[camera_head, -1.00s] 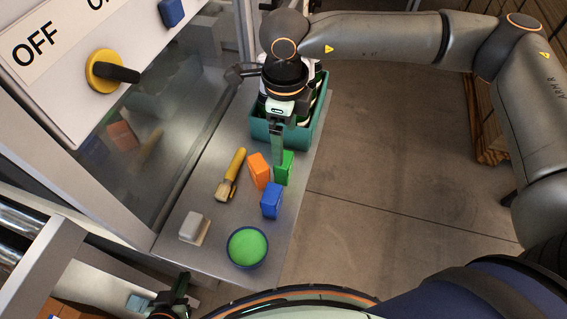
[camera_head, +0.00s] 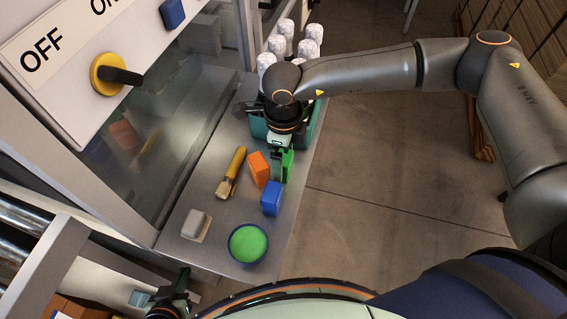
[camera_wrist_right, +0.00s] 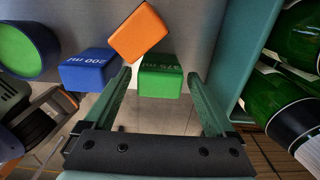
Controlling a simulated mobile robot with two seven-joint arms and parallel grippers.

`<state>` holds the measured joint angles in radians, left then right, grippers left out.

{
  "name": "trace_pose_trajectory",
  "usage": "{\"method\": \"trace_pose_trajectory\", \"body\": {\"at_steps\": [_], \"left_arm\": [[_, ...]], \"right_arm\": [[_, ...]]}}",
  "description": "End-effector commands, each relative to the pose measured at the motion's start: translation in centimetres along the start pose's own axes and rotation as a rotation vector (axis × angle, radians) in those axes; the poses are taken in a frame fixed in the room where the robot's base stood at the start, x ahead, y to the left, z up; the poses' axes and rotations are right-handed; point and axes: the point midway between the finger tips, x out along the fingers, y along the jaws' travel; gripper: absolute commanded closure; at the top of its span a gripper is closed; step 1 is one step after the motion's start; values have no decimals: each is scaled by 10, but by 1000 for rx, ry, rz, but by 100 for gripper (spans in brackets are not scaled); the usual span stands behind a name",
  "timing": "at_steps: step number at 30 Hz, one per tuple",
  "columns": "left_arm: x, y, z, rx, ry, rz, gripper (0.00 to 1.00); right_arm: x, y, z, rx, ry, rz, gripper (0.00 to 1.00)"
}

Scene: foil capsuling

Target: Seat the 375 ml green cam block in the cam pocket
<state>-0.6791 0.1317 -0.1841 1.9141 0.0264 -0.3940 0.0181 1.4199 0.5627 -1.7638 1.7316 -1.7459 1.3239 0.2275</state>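The green cam block (camera_head: 288,165) stands on the metal shelf by the teal crate, partly hidden by my right gripper (camera_head: 281,172). In the right wrist view the green block (camera_wrist_right: 160,82) shows "375 ml" lettering and lies between the tips of my open right gripper (camera_wrist_right: 160,88), with gaps at its sides. An orange block (camera_head: 258,169) and a blue block (camera_head: 271,198) stand close by; the blue one (camera_wrist_right: 88,70) reads "200 ml" in the wrist view. My left gripper (camera_head: 165,299) is low at the left, its fingers unclear. I cannot make out the cam pocket.
The teal crate (camera_head: 313,130) holds several bottles beside the right gripper. A wooden-handled brush (camera_head: 232,172), a grey-white block (camera_head: 195,224) and a bowl of green contents (camera_head: 248,244) lie on the shelf (camera_head: 222,215). A panel with a yellow-and-black knob (camera_head: 113,74) rises at left.

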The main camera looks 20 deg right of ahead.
Motion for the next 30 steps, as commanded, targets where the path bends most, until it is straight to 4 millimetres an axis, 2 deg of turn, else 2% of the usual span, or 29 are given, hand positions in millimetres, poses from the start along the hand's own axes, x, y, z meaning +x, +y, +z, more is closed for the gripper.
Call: {"method": "trace_pose_trajectory", "body": {"at_steps": [2, 23, 30], "left_arm": [[0, 0, 0, 0, 0, 0, 100], [0, 0, 0, 0, -1, 0, 100], [0, 0, 0, 0, -1, 0, 100]], "right_arm": [[0, 0, 0, 0, 0, 0, 20], [-1, 0, 0, 0, 0, 0, 99], [-1, 0, 0, 0, -1, 0, 100]]}}
